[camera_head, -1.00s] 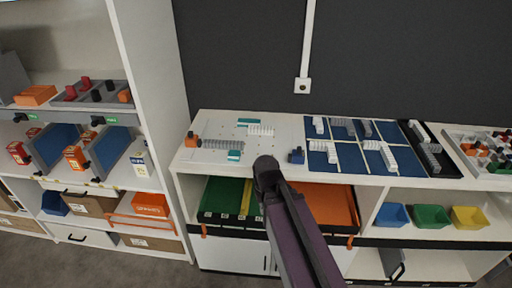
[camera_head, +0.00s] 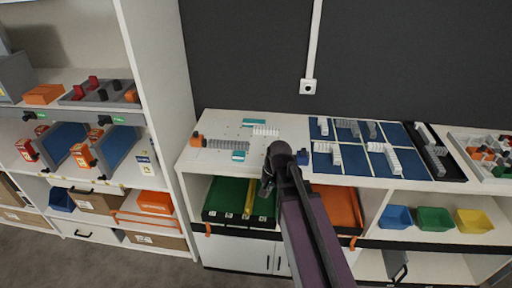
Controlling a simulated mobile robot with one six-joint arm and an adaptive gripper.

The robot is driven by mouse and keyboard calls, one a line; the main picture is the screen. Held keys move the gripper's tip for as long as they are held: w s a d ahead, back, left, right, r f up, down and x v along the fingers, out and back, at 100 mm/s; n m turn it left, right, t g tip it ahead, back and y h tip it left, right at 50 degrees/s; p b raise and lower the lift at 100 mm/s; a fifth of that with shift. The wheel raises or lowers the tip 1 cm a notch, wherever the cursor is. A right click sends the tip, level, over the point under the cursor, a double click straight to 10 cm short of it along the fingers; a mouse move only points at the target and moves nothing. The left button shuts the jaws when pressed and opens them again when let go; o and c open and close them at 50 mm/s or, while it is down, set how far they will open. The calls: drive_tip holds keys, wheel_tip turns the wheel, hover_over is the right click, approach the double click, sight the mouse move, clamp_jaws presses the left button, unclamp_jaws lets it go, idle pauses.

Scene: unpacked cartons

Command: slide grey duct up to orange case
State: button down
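The grey duct (camera_head: 228,144) is a slotted strip lying flat on the white worktop at the left. The small orange case (camera_head: 196,139), with a dark part on its side, sits just left of the duct's left end. I cannot tell whether they touch. My gripper (camera_head: 267,189) hangs at the worktop's front edge, to the right of and nearer than the duct, apart from both things. My arm partly hides it, and its fingers are too small to tell open from shut.
A white slotted duct (camera_head: 266,131) and teal pieces (camera_head: 239,155) lie near the grey duct. Blue panels (camera_head: 326,163) with duct pieces lie further right. A tall shelf (camera_head: 160,70) stands at the left.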

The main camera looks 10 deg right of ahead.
sight(249, 152)
drive_tip(key=w+r+m+y, duration=0.1)
drive_tip(key=w+m, duration=0.2)
drive_tip(key=w+d+r+m+t+y+p, duration=0.1)
drive_tip(key=w+r+m, duration=0.1)
drive_tip(key=w+m, duration=0.1)
drive_tip(key=w+d+r+m+y+p, duration=0.1)
drive_tip(key=w+m, duration=0.2)
drive_tip(key=w, duration=0.2)
drive_tip(key=shift+d+r, duration=0.25)
drive_tip(key=w+d+r+m, duration=0.1)
drive_tip(key=w+m, duration=0.1)
drive_tip(key=w+d+r+m+t+y+p, duration=0.1)
drive_tip(key=w+m, duration=0.2)
drive_tip(key=w+d+r+m+t+y, duration=0.1)
drive_tip(key=w+r+m, duration=0.1)
drive_tip(key=shift+w+d, duration=0.15)
drive_tip(key=shift+d, duration=0.15)
drive_tip(key=shift+w+d+r+m+y+p, duration=0.25)
drive_tip(key=shift+w+d+m+y+p, duration=0.1)
drive_tip(key=shift+m, duration=0.35)
drive_tip(key=shift+a, duration=0.1)
drive_tip(key=shift+a+f, duration=0.1)
drive_tip(key=shift+b+x, duration=1.05)
drive_tip(key=shift+x, duration=0.1)
drive_tip(key=b+x, duration=0.5)
drive_tip(key=x, duration=0.2)
drive_tip(key=shift+w, duration=0.1)
drive_tip(key=shift+w+a+f, duration=0.1)
drive_tip(key=shift+a, duration=0.05)
